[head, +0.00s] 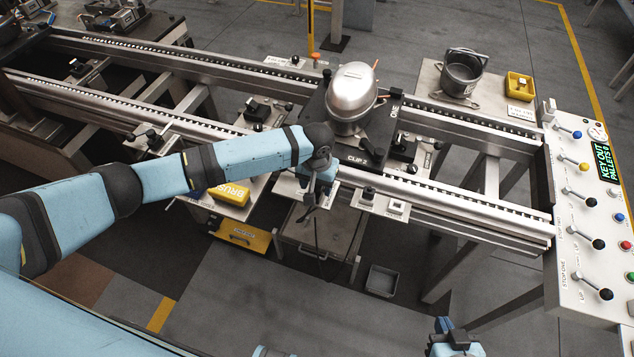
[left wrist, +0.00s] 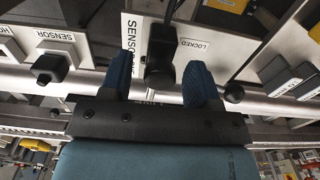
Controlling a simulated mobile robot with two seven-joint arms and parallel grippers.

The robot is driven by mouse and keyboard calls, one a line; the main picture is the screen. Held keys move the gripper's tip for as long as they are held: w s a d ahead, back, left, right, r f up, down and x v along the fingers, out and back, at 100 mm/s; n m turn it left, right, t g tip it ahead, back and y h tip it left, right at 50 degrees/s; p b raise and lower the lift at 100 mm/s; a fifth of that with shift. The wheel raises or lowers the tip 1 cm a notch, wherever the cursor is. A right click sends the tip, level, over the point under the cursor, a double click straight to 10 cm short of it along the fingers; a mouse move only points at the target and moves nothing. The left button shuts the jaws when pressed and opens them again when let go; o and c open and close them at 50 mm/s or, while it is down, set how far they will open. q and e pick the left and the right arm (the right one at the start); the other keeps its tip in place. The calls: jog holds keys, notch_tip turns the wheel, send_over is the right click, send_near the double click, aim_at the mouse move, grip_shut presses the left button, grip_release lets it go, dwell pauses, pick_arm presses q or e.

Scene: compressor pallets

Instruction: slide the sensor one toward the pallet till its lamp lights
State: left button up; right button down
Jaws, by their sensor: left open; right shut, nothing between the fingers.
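My left gripper (head: 314,192) is at the near rail, just in front of the pallet. In the left wrist view its open blue fingers (left wrist: 160,82) stand on either side of a black sensor body (left wrist: 160,58) on a white plate (left wrist: 132,50) whose label starts "SENSOR". Touch between fingers and sensor cannot be told. No lit lamp can be made out. My right gripper (head: 453,342) is shut and empty at the bottom edge, away from the rails.
A plate with a white box (head: 397,207) sits right of my left gripper. A control panel (head: 590,210) with levers and a green display stands at the right. A grey pot (head: 462,72) stands behind the rails.

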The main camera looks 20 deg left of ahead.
pick_arm(q)
grip_shut()
jog(key=shift+w+r+p, duration=0.15)
jog(key=shift+r+p, duration=0.05)
jog(key=shift+p, duration=0.3)
jog(key=shift+w+p, duration=0.2)
jog(key=shift+p, duration=0.2)
jog(key=shift+w+f, duration=0.1)
jog(key=shift+f, duration=0.05)
grip_release()
